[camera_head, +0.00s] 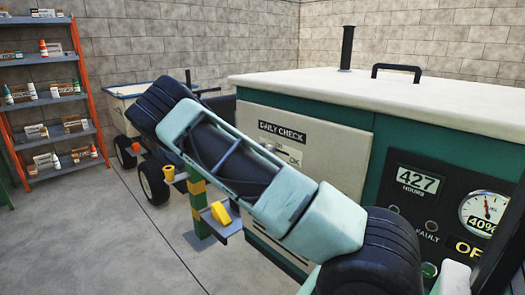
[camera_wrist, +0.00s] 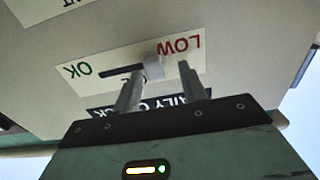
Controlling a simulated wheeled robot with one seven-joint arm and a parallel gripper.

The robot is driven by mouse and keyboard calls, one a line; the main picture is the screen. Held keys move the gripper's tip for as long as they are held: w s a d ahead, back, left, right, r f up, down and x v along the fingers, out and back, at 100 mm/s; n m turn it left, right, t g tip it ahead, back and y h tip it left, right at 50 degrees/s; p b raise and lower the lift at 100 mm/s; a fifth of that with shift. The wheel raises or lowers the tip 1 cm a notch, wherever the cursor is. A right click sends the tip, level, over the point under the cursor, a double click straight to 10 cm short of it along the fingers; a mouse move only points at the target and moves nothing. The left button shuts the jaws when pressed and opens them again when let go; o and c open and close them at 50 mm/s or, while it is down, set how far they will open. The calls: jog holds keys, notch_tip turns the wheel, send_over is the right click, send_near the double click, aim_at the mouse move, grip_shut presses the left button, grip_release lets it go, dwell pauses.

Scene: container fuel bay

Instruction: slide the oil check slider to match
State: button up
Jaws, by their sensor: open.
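The oil check slider strip (camera_wrist: 85,68) shows upside down in the wrist view, a pale label with green OK at left and red LOW at right. A dark slot (camera_wrist: 122,71) runs between the words. A pale, blurred knob (camera_wrist: 153,67) sits at the slot's LOW-side end. My gripper (camera_wrist: 157,76) is open, with one finger on each side of the knob; I cannot tell whether either touches it.
The green generator's pale top (camera_head: 400,95) carries a black handle (camera_head: 397,70). Its control panel shows 427 hours (camera_head: 418,181) and a gauge (camera_head: 484,213) reading 40%. A post with a small shelf (camera_head: 198,205) stands beyond my arm. The floor (camera_head: 95,235) at left is clear.

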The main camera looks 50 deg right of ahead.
jog(key=w+a+b, duration=0.2)
jog(key=a, duration=1.5)
jog(key=shift+w+a+b, duration=0.15)
jog(key=shift+w+b, duration=0.1)
jog(key=shift+b, duration=0.1)
